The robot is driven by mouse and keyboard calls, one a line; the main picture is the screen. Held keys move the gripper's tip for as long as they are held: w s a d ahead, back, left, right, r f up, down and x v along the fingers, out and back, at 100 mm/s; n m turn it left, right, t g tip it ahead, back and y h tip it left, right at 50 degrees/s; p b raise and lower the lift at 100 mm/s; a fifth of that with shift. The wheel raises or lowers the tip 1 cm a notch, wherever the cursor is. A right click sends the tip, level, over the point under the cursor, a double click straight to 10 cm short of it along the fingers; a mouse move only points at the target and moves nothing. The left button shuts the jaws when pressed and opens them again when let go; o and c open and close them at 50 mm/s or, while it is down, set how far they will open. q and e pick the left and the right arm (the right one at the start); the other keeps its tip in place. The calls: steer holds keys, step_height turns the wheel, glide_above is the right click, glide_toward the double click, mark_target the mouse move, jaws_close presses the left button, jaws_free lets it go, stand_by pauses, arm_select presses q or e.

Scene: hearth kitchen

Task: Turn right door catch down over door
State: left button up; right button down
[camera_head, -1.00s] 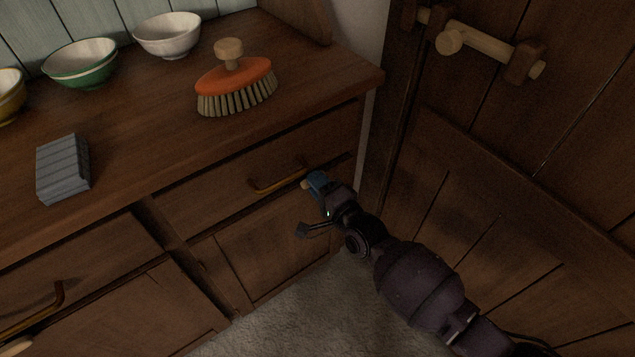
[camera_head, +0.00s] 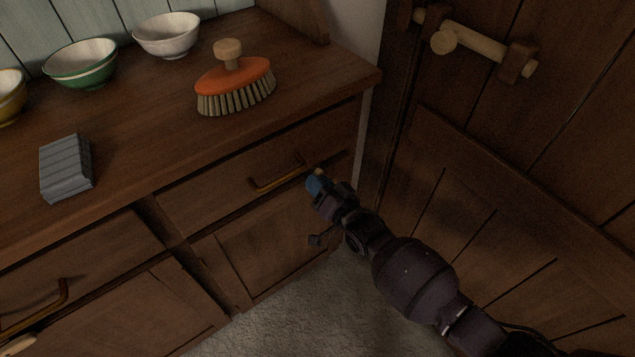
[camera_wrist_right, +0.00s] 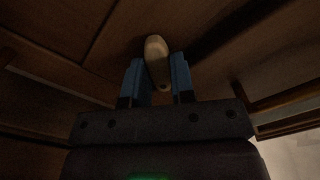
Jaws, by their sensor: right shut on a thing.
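The right door catch (camera_wrist_right: 157,56) is a small, pale wooden piece with rounded ends. In the right wrist view it stands lengthwise between the two blue fingers of my right gripper (camera_wrist_right: 158,82), which is shut on it. In the head view only a pale tip of the catch (camera_head: 319,172) shows at the blue fingertips of the gripper (camera_head: 315,184); the rest is hidden. It is below the right drawer, near the top right of the right cupboard door (camera_head: 268,250). The door looks closed. My left gripper is not in view.
The right drawer's brass handle (camera_head: 277,175) is close to the left of my gripper. A plank door with a wooden latch (camera_head: 478,46) stands to the right. An orange brush (camera_head: 235,80), bowls (camera_head: 80,64) and a grey block (camera_head: 66,168) are on the counter (camera_head: 150,120).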

arm_select(q)
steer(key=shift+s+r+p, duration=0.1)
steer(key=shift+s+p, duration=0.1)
steer(key=shift+p, duration=0.1)
arm_select(e)
steer(key=shift+w+d+f+n, duration=0.1)
steer(key=shift+d+n, duration=0.05)
steer(key=shift+n, duration=1.05)
steer(key=shift+w+d+f+n, duration=0.1)
steer(key=shift+d+n, duration=0.05)
steer(key=shift+n, duration=1.05)
steer(key=shift+w+d+n, duration=0.1)
steer(key=shift+d+n, duration=0.05)
steer(key=shift+n, duration=1.05)
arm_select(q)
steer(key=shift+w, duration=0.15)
arm_select(e)
steer(key=c, duration=1)
jaws_free()
steer(key=shift+o, duration=0.2)
arm_select(q)
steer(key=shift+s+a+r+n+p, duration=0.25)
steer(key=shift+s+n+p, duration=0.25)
steer(key=shift+p, duration=0.75)
arm_select(e)
steer(key=v, duration=1.1)
